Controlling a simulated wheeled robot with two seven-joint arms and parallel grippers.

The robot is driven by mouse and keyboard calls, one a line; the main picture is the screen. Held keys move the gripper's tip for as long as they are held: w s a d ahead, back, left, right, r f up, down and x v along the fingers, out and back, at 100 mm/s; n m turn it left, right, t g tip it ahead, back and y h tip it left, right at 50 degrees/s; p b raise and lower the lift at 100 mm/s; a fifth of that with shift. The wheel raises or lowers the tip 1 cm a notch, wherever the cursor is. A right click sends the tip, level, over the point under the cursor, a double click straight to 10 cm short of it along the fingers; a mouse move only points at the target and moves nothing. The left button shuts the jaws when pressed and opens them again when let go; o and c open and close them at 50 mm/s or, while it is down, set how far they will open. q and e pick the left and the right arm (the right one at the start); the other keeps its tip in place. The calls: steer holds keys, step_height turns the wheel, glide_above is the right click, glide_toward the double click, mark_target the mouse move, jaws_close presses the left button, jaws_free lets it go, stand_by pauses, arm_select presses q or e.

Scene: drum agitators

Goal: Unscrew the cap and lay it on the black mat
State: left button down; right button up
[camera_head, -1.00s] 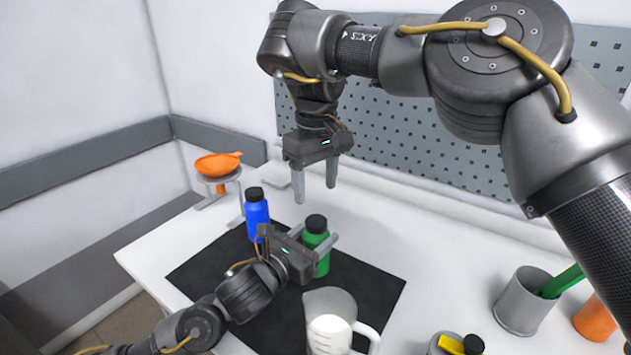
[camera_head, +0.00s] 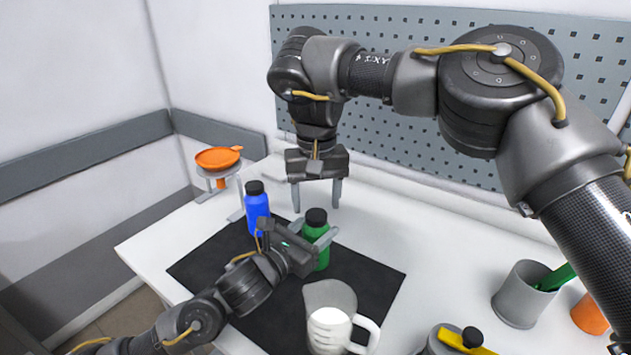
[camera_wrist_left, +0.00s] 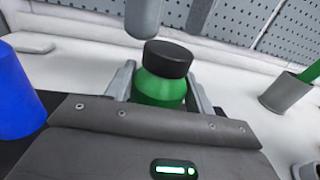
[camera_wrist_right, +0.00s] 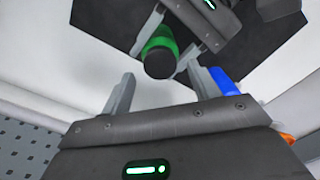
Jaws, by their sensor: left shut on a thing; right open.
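A green bottle (camera_head: 318,252) with a black cap (camera_head: 316,217) stands upright on the black mat (camera_head: 372,283). My left gripper (camera_head: 322,243) is shut around the bottle's body, below the cap; the left wrist view shows the green bottle (camera_wrist_left: 158,90) between its fingers and the cap (camera_wrist_left: 168,58) still on it. My right gripper (camera_head: 317,203) is open and empty, pointing down just behind and above the cap. In the right wrist view the cap (camera_wrist_right: 160,64) shows beyond and between the open fingers (camera_wrist_right: 162,100), not touching them.
A blue bottle (camera_head: 257,213) with a black cap stands left of the green one. A white-filled jug (camera_head: 328,300) stands at the mat's front. An orange pan (camera_head: 217,158) rests on a stand at back left. A grey cup (camera_head: 520,297) stands at right. The mat's right part is bare.

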mark_target(316, 217)
steer(key=shift+f, duration=1.4)
